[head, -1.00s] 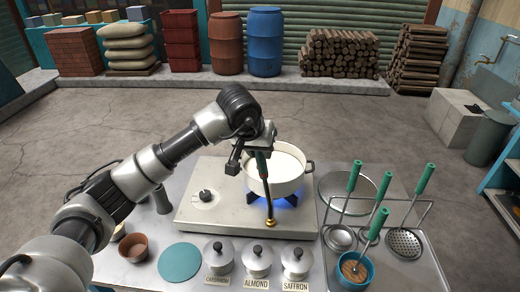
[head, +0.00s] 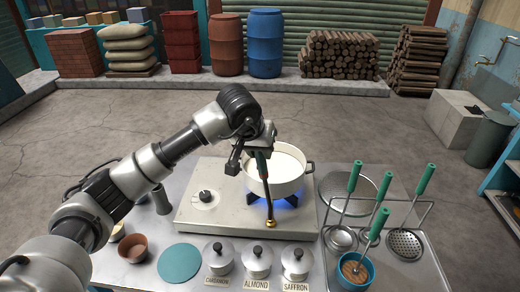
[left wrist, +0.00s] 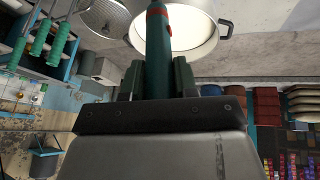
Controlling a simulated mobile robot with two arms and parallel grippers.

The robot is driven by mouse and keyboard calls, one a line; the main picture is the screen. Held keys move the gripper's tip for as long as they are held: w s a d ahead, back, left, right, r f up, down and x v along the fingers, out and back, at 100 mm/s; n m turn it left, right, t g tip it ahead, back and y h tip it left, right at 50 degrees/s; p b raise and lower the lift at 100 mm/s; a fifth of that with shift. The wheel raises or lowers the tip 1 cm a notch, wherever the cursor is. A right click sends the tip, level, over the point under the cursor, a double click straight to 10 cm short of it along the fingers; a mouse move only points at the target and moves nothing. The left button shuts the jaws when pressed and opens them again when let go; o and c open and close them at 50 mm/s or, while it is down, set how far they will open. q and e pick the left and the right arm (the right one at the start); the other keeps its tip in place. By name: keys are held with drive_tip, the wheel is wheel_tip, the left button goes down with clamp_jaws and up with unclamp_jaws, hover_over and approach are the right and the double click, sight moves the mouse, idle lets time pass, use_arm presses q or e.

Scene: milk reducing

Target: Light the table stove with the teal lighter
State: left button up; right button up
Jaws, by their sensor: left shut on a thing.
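The table stove (head: 225,208) is a pale metal box with a dark knob (head: 205,196) on its top left. A white pot (head: 274,178) of milk stands on its burner, and a blue flame (head: 285,206) glows under the pot. My left gripper (head: 262,150) is shut on the teal lighter (head: 262,168), which points down in front of the pot. Its brass tip (head: 270,222) is near the burner's front; whether it touches the stove top is unclear. In the left wrist view the lighter (left wrist: 158,50) stands between the fingers. My right gripper is not in view.
Lidded jars labelled cardamom (head: 219,257), almond (head: 257,262) and saffron (head: 295,262) line the front. A teal disc (head: 180,263) and a brown bowl (head: 133,248) lie at left. A rack (head: 405,200) with teal-handled utensils and a blue cup (head: 355,271) stand right.

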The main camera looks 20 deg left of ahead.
use_arm(q)
wheel_tip(320, 180, up, 7)
drive_tip(key=p, duration=0.3)
drive_tip(key=shift+w+r+p, duration=0.1)
drive_tip(key=shift+r+p, duration=0.1)
drive_tip(key=shift+p, duration=0.15)
drive_tip(key=shift+r, duration=0.25)
